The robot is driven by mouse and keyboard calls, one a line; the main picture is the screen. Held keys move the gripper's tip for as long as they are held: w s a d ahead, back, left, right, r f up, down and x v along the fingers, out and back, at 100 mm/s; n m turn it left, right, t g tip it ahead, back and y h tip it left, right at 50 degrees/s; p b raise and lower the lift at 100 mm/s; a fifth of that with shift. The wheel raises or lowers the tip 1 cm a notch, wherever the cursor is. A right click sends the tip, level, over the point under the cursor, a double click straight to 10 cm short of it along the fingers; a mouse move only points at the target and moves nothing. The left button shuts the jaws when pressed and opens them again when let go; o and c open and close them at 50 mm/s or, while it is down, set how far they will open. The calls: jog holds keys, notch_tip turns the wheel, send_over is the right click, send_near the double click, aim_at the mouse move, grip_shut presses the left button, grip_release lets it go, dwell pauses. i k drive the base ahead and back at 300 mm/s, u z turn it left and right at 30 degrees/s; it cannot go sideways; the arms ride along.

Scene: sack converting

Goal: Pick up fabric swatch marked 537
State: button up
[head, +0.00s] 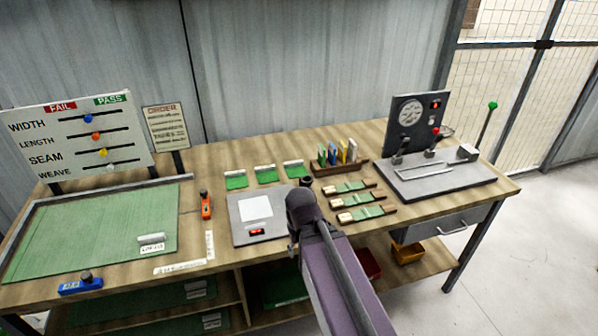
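Three small green fabric swatches with white labels lie in a row near the middle of the bench: a left swatch (236,182), a middle swatch (267,176) and a right swatch (294,171). The print on their labels is too small to read, so I cannot tell which is marked 537. My arm rises from the bottom of the head view, with its dark joint just in front of the row. I cannot make out my gripper or its fingers, nor see anything held.
A scale with a white plate (256,207) stands before the swatches. An orange-handled tool (206,205) lies left of it. A green mat (95,235) covers the left side. A card rack (340,167), green-strip boards (358,199) and a gauge machine (440,176) are right.

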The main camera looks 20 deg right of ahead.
aim_at(294, 169)
jog(key=k, duration=1.25)
jog(key=u, duration=0.4)
jog(key=i, duration=2.1)
jog(key=z, duration=0.45)
